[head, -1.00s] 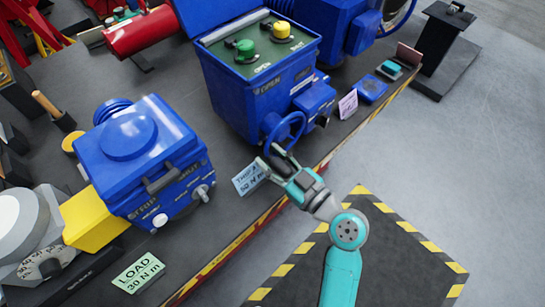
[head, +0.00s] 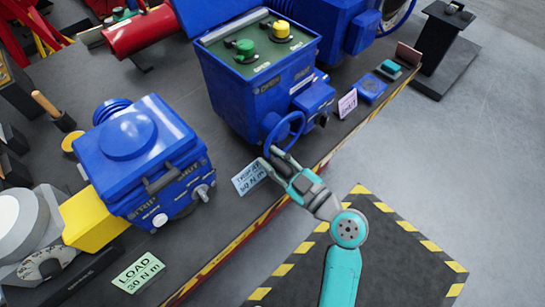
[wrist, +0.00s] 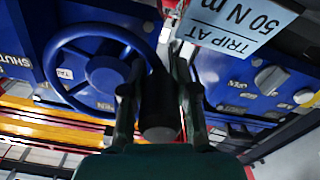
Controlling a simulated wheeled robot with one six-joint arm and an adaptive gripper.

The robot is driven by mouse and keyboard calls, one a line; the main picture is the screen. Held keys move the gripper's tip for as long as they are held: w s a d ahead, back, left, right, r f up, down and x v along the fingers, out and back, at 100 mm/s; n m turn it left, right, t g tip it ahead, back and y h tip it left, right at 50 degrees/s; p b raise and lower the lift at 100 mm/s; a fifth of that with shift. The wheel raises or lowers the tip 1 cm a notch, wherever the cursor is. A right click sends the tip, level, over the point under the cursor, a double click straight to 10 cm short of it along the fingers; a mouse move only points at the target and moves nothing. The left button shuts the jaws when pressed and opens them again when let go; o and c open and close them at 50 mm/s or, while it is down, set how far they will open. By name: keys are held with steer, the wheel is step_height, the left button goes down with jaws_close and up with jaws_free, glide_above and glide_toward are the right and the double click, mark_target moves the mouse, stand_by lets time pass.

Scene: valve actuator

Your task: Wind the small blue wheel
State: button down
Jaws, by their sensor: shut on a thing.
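The small blue wheel (head: 284,131) is on the front of the blue actuator box (head: 252,100), low down near the bench edge. In the wrist view the wheel (wrist: 97,68) fills the left side, with its hub and spokes showing. My gripper (head: 268,158) is at the wheel's near side. In the wrist view its fingers (wrist: 157,92) stand on either side of a dark grey cylindrical handle (wrist: 160,112) beside the wheel's rim. The gripper is shut on this handle. Where the handle joins the rim is hard to see.
A "TRIP AT 50 N m" card (head: 249,177) stands just left of my gripper. A blue gearbox (head: 140,155) and a "LOAD 30 N m" card (head: 138,272) are further left. Green (head: 245,49) and yellow (head: 281,30) knobs top the actuator. The floor at right is clear.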

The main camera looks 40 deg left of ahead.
steer(key=n, duration=0.1)
steer(key=w+f+n, duration=0.1)
steer(key=shift+f+n, duration=0.15)
steer(key=shift+n, duration=0.25)
steer(key=n, duration=0.1)
steer(key=w+f+n, duration=0.1)
steer(key=n, duration=0.1)
steer(key=shift+w+d+f+n, duration=0.1)
steer(key=shift+w+n, duration=0.2)
steer(key=shift+w+d+f+n, duration=0.1)
steer(key=shift+w+n, duration=0.35)
steer(key=shift+n, duration=0.4)
steer(key=shift+w+f+n, duration=0.1)
steer(key=shift+w+n, duration=0.35)
steer(key=shift+n, duration=0.45)
steer(key=shift+w+d+f+n, duration=0.1)
steer(key=shift+w+n, duration=0.35)
steer(key=shift+n, duration=0.4)
steer(key=c, duration=1.1)
jaws_free()
steer(key=shift+c, duration=0.2)
steer(key=d, duration=1.2)
steer(key=shift+s, duration=0.45)
